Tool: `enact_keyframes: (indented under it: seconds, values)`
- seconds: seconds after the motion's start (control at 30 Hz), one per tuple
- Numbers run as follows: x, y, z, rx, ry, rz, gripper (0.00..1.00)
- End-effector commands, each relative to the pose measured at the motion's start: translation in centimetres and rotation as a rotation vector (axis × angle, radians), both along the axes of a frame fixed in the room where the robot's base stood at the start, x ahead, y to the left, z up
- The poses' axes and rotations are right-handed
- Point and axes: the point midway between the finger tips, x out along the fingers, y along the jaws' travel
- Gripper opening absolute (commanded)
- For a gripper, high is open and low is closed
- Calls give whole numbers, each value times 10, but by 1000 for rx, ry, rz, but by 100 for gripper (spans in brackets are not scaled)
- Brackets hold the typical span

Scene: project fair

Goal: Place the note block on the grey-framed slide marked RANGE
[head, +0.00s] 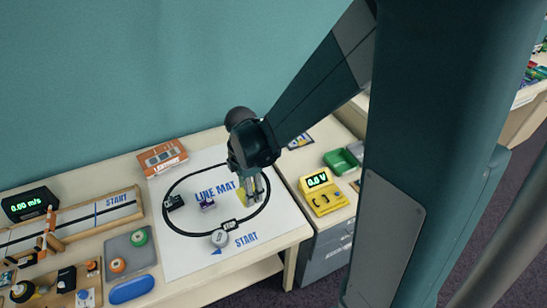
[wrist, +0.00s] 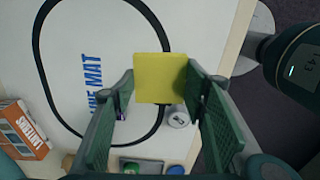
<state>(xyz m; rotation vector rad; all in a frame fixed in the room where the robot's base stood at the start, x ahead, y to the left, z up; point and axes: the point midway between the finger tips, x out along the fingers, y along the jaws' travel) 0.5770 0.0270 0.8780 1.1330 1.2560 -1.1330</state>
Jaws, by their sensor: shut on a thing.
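The yellow note block (wrist: 160,78) is held between the two fingers of my gripper (wrist: 161,92) in the wrist view. In the head view my gripper (head: 256,188) is over the right part of the white line mat, with a bit of the yellow block (head: 242,196) showing beside the fingers. Its height above the mat is hard to tell. A small framed card (head: 300,141) lies behind the arm on the right-hand table, partly covered. I cannot read RANGE on anything in either view.
The line mat (head: 180,255) carries a black loop, a small purple thing (head: 207,204), a dark device (head: 174,202) and a round grey-white object (head: 220,238). A yellow meter (head: 324,195) and green tray (head: 340,161) stand to the right. An orange box (head: 162,157) is at the back.

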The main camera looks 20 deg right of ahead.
Motion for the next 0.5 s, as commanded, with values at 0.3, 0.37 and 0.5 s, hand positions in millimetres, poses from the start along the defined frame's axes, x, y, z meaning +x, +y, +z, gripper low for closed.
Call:
enact_keyframes:
  seconds: [0.3,0.37,0.5]
  values:
    - [51,-29,6,0,0,-16,31]
    - [65,-39,8,0,0,-19,31]
    - [99,-64,11,0,0,-28,31]
